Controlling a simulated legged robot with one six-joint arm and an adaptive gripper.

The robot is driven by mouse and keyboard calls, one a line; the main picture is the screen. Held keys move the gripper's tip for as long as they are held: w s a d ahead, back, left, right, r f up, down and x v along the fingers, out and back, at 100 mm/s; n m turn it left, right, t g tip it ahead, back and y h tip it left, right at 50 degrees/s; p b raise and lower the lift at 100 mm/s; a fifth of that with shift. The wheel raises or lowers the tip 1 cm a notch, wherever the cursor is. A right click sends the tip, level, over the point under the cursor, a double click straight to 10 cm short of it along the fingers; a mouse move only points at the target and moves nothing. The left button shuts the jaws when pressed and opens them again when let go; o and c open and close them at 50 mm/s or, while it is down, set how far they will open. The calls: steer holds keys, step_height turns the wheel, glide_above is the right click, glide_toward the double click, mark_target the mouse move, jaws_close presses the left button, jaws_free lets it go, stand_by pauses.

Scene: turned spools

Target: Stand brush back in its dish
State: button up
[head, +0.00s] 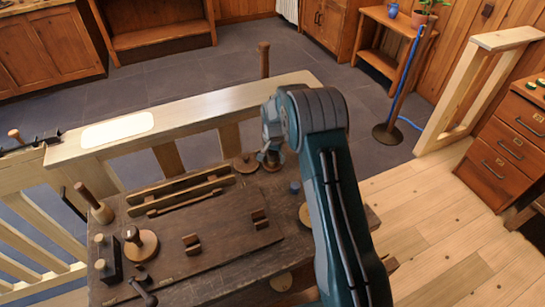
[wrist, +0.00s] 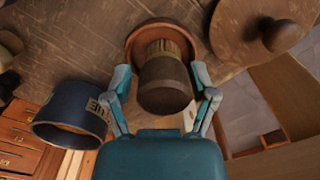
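The brush (wrist: 165,84) has a dark rounded wooden handle and a ring of pale bristles. In the wrist view it stands roughly upright, handle end toward the camera, bristles over the round reddish-brown dish (wrist: 133,41). Whether the bristles touch the dish floor is hidden. My gripper (wrist: 161,76) has one finger on each side of the handle, very close to it; contact is not clear. In the head view my gripper (head: 271,152) is low over the far right part of the dark workbench, mostly hiding the brush and dish.
A blue labelled tin (wrist: 70,122) lies left of the brush in the wrist view. A round wooden lid with a knob (wrist: 270,34) is close on the right. The dark workbench (head: 215,240) also bears a spool (head: 140,243), pegs and slotted rails. A pale railing (head: 200,112) runs behind.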

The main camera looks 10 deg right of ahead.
steer(key=shift+a, duration=0.1)
steer(key=shift+r, duration=0.15)
step_height(320, 180, up, 12)
steer(key=shift+f, duration=0.1)
step_height(320, 180, up, 10)
steer(key=n+t, duration=0.1)
glide_above(273, 152)
steer(key=s, duration=0.6)
steer(key=s+r+n+t, duration=0.2)
steer(key=s+r, duration=0.6)
steer(key=s, duration=0.2)
steer(key=s+r+n+t, duration=0.1)
steer(key=s+n+t, duration=0.1)
steer(key=s, duration=1.9)
steer(key=shift+n+t, duration=0.3)
steer(key=shift+n, duration=0.6)
steer(key=shift+s, duration=0.1)
